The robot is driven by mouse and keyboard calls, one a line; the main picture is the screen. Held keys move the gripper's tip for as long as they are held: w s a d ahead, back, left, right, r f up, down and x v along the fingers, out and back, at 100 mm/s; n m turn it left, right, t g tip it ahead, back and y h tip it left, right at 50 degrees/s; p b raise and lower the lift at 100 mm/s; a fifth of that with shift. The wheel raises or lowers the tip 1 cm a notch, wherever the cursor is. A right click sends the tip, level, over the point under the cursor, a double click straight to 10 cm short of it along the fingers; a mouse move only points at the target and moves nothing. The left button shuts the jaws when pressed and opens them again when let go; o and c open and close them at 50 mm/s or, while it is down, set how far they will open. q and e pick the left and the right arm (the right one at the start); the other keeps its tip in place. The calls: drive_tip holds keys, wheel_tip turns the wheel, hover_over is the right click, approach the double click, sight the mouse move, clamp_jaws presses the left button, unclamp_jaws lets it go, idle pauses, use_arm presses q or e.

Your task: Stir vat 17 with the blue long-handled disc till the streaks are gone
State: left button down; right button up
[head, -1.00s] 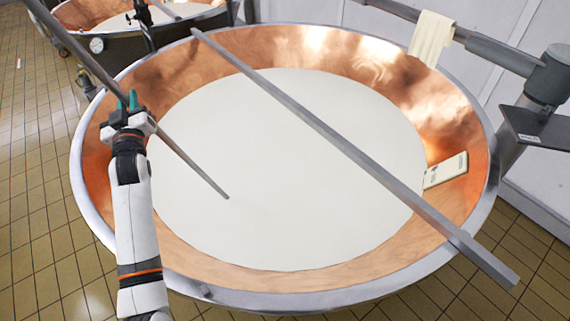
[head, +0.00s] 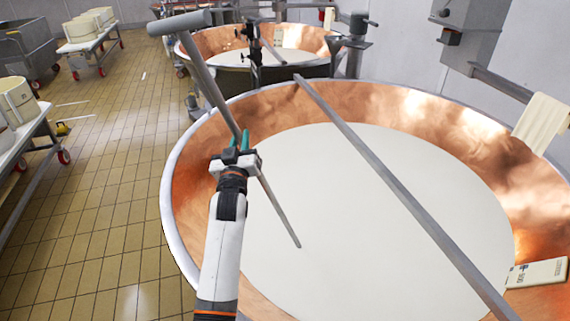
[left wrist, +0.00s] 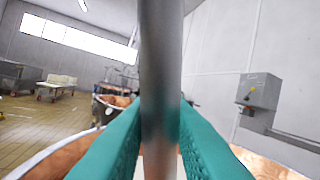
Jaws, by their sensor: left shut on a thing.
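The large copper vat (head: 185,190) holds smooth white liquid (head: 400,230) with no streaks that I can see. No number 17 is readable. My left gripper (head: 240,142), with teal fingers, is shut on a grey long-handled tool (head: 208,88) above the vat's left side. The tool has a grey crossbar at its tilted upper end, and its lower end (head: 280,215) meets or hangs over the liquid; I cannot tell which. No blue disc shows; it may be hidden under the surface. The left wrist view shows the shaft (left wrist: 160,70) between both fingers. My right gripper is not in view.
A grey bar (head: 390,185) lies across the vat, right of the tool. A white card (head: 538,273) and a cloth (head: 542,122) are at the right. Another copper vat (head: 210,42) stands behind. Carts with white tubs (head: 88,26) stand left, beyond open tiled floor.

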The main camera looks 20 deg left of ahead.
use_arm(q)
wheel_tip(320, 180, up, 47)
drive_tip(key=p, duration=1.5)
drive_tip(key=shift+r, duration=0.15)
idle(0.5)
